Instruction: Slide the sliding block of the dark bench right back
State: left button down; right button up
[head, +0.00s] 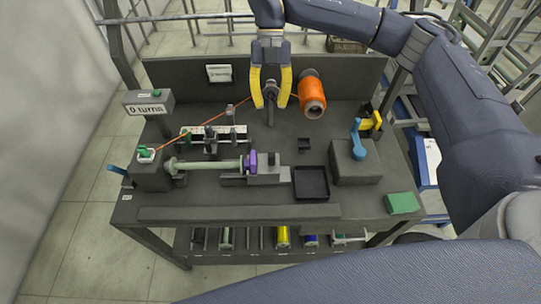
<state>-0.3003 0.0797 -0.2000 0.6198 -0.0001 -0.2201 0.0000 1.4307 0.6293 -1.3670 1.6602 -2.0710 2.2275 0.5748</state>
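The dark bench (345,205) fills the middle of the head view. On it a grey block (270,174), which looks like the sliding block, sits at the right end of a pale green rod (208,165). A purple part (252,162) is between block and rod. My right gripper (271,106) points down at the back of the bench, well behind the block. Its yellow fingers are apart, either side of a dark upright piece (271,90); I cannot tell whether they touch it. My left gripper is not in view.
An orange spool (312,95) stands right of my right gripper. An orange thread runs left towards a green-topped clip (145,152). A black tray (312,183), a box with a blue lever (358,150) and a green block (402,203) stand right. A "0 turns" display (148,108) stands left.

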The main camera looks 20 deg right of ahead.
aim_at(272, 153)
jog(key=x, duration=1.7)
jog(key=shift+d+f, duration=0.15)
jog(key=shift+f, duration=0.1)
jog(key=shift+c, duration=0.4)
grip_shut()
